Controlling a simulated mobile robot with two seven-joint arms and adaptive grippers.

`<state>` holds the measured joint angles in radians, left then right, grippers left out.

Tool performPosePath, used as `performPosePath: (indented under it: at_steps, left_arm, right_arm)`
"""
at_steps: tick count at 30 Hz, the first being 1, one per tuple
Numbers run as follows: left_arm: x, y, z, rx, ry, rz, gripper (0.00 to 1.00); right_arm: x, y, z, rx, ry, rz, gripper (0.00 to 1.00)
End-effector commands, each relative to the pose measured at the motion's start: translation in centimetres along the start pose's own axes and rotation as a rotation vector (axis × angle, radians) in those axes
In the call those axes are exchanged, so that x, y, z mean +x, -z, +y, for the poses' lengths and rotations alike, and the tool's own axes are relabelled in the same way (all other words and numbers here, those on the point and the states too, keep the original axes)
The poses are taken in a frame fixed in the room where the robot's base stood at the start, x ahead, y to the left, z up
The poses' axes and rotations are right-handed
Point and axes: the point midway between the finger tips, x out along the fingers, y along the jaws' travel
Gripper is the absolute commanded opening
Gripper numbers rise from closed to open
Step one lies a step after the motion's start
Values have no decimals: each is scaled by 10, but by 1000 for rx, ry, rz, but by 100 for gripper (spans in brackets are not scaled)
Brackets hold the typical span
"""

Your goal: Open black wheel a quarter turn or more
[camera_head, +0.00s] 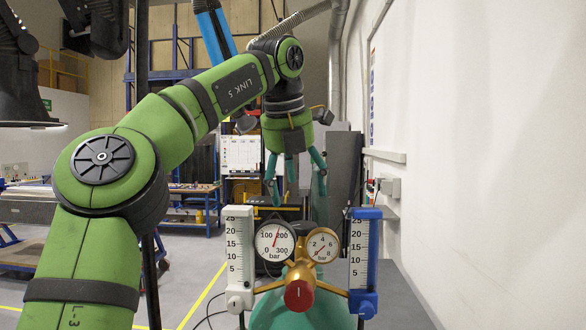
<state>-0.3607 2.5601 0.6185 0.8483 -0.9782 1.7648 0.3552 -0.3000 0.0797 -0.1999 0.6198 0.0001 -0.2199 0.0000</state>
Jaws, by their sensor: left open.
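My left gripper (298,188) points down on the green arm that comes in from the left. Its teal fingers are spread open with nothing between them. It hangs above and behind the regulator (299,272), a brass-coloured body with a red knob at its front and two round dials on top. A dark part (302,228) shows between the dials, below the gripper; I cannot tell whether it is the black wheel, as the dials hide most of it. A clear gap shows between the fingertips and this part. My right gripper is not in view.
A white flowmeter (240,258) stands left of the dials and a blue-framed one (363,262) stands right. A teal rounded body (300,318) is below the regulator. A white wall (480,150) bounds the right side. Workbenches stand farther back.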

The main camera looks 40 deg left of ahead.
Motion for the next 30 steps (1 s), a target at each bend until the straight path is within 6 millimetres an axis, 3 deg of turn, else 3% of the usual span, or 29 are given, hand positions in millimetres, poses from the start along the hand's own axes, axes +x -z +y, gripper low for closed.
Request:
performPosePath:
  at_steps: [12,30]
  left_arm:
    - [-31,-1,-2,9,-3,-6,79]
    - [-37,1,1,-2,1,4,79]
  right_arm:
    - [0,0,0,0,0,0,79]
    - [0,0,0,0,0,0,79]
